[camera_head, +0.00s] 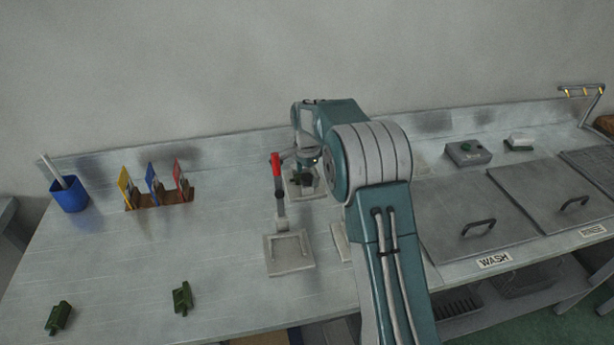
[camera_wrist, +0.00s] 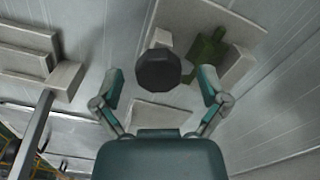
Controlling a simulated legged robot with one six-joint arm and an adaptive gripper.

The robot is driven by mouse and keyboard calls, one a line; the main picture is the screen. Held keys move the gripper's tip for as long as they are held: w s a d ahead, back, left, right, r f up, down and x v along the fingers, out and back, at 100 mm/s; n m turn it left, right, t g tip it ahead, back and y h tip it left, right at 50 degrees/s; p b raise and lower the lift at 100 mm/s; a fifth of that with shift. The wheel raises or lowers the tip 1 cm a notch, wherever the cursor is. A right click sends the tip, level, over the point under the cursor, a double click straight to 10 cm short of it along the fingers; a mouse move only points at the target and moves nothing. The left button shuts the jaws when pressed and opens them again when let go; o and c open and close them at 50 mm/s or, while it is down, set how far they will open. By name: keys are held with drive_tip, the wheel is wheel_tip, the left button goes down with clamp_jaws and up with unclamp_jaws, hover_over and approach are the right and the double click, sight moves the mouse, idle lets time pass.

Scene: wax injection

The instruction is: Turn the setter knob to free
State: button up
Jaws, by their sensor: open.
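A dark, many-sided knob (camera_wrist: 158,70), which looks like the setter knob, sits between my fingertips in the wrist view. My gripper (camera_wrist: 161,88) is open, with one finger on each side of the knob and a visible gap on both sides. Beyond the knob is a pale plate (camera_wrist: 205,17) with light blocks and a green piece (camera_wrist: 207,50) beside the knob. Any marking for free is not readable. In the head view my gripper (camera_head: 306,168) is down near the bench, and my arm partly hides that area.
A red-handled lever (camera_head: 277,165) stands on a pale base (camera_head: 290,262) left of my gripper. Green parts (camera_head: 182,297) (camera_head: 57,318), a blue cup (camera_head: 70,194) and coloured cards (camera_head: 154,180) are further left. A button box (camera_head: 468,153) and lidded WASH station (camera_head: 470,220) are right.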

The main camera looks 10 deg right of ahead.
drive_tip(key=c, duration=1.2)
drive_tip(key=shift+o, duration=0.2)
drive_tip(key=shift+n, duration=0.3)
drive_tip(key=n, duration=0.3)
drive_tip(key=shift+n, duration=0.3)
drive_tip(key=n, duration=0.4)
drive_tip(key=shift+f+n, duration=0.1)
drive_tip(key=shift+n, duration=0.2)
drive_tip(key=n, duration=0.4)
drive_tip(key=shift+n, duration=2.6)
